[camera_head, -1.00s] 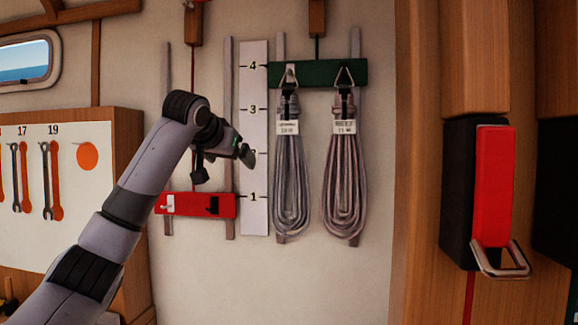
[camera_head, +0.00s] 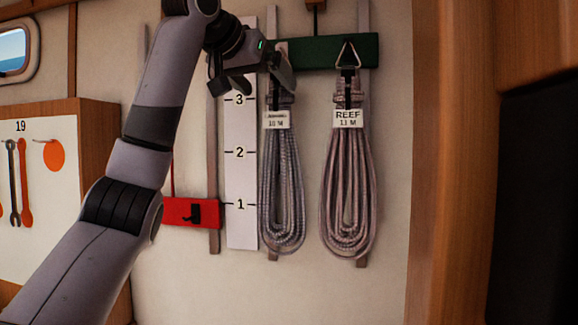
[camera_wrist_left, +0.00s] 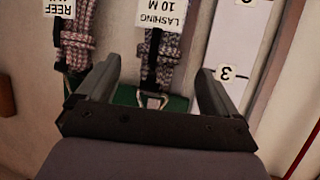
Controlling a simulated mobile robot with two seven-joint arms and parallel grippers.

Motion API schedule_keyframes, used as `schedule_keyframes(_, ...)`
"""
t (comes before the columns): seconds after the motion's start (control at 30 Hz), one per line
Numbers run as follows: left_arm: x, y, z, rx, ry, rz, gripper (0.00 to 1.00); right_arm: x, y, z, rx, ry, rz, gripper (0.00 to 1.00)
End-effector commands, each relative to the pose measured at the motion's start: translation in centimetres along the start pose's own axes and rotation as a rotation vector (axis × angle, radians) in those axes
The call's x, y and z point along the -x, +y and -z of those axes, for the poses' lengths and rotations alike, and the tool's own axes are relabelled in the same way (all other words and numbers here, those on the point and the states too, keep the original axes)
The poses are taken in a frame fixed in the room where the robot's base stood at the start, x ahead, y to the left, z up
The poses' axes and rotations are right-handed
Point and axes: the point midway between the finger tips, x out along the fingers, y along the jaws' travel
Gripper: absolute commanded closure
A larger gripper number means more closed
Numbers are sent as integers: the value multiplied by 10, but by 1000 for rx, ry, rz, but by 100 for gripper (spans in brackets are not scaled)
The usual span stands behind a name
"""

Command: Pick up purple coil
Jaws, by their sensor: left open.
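Two coils hang side by side from a green rail (camera_head: 315,52). The left coil (camera_head: 283,185), grey-violet and labelled LASHING 10 M, also shows between the fingers in the left wrist view (camera_wrist_left: 160,58). The right coil (camera_head: 347,190), pinkish mauve, is labelled REEF; its top shows left in the wrist view (camera_wrist_left: 77,45). Which one counts as purple is hard to tell. My left gripper (camera_head: 282,72) is open around the top of the LASHING coil, near its metal hanger (camera_wrist_left: 152,100); contact cannot be seen. My right gripper is not in view.
A white numbered strip (camera_head: 241,170) stands just left of the LASHING coil. A red rail (camera_head: 190,212) with a black hook is lower left. A tool board (camera_head: 40,165) is far left. Wooden trim (camera_head: 450,150) stands right; the wall below the coils is clear.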

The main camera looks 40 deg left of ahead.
Motion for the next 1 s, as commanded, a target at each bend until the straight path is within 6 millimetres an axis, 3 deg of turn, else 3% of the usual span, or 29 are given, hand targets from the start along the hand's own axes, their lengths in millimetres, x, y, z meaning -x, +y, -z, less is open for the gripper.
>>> schedule_keyframes(0.5,-64,1,-1,2,-3,2,6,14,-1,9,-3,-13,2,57)
schedule_keyframes(0.77,-68,2,-2,2,-1,1,6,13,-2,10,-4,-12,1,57)
schedule_keyframes(0.8,-68,2,-2,2,-1,1,10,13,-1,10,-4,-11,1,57)
schedule_keyframes(0.87,-68,2,-2,2,-1,1,29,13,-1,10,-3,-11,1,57)
schedule_keyframes(1.0,-68,2,-2,2,-1,1,75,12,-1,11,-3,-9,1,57)
